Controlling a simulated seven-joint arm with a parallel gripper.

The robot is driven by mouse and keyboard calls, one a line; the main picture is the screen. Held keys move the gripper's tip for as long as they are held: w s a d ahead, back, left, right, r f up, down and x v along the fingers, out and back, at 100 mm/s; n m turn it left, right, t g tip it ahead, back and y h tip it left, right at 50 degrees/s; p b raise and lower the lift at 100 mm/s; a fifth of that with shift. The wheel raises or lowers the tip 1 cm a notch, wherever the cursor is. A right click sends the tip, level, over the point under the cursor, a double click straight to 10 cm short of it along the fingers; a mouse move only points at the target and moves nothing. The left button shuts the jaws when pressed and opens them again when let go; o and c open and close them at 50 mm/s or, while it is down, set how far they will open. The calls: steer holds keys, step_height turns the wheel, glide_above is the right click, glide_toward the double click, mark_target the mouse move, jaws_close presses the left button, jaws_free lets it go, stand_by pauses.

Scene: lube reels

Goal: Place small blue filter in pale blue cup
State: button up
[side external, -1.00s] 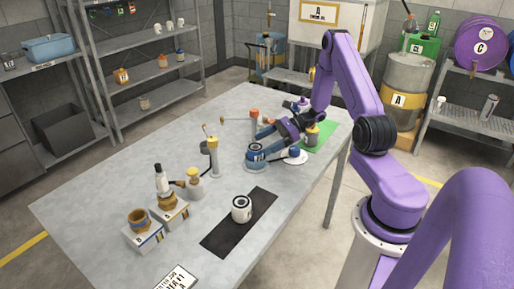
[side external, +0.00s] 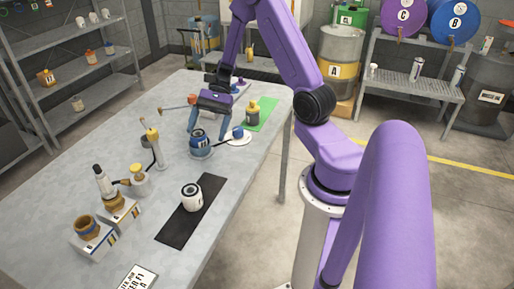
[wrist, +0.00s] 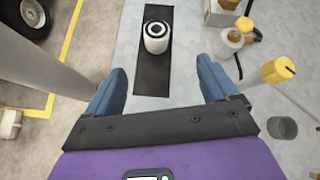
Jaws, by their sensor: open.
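The filter and cup do not show there.
A white filter (side external: 191,196) stands on a black mat (side external: 178,226) in front. A yellow-capped post (side external: 153,145) stands left. A yellow bottle (side external: 253,113) is on a green mat.

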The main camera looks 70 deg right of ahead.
steer(key=s+a+r+n+h, duration=0.4)
steer(key=s+n, duration=0.6)
steer(key=n, duration=0.3)
steer(key=s+a+r+n+h, duration=0.4)
steer(key=s+a+n, duration=0.5)
steer(key=n, duration=0.5)
steer(key=shift+s+a+t+h, duration=0.25)
steer(key=shift+s+t+h, duration=0.15)
steer(key=shift+s+h, duration=0.65)
steer(key=shift+w, duration=0.1)
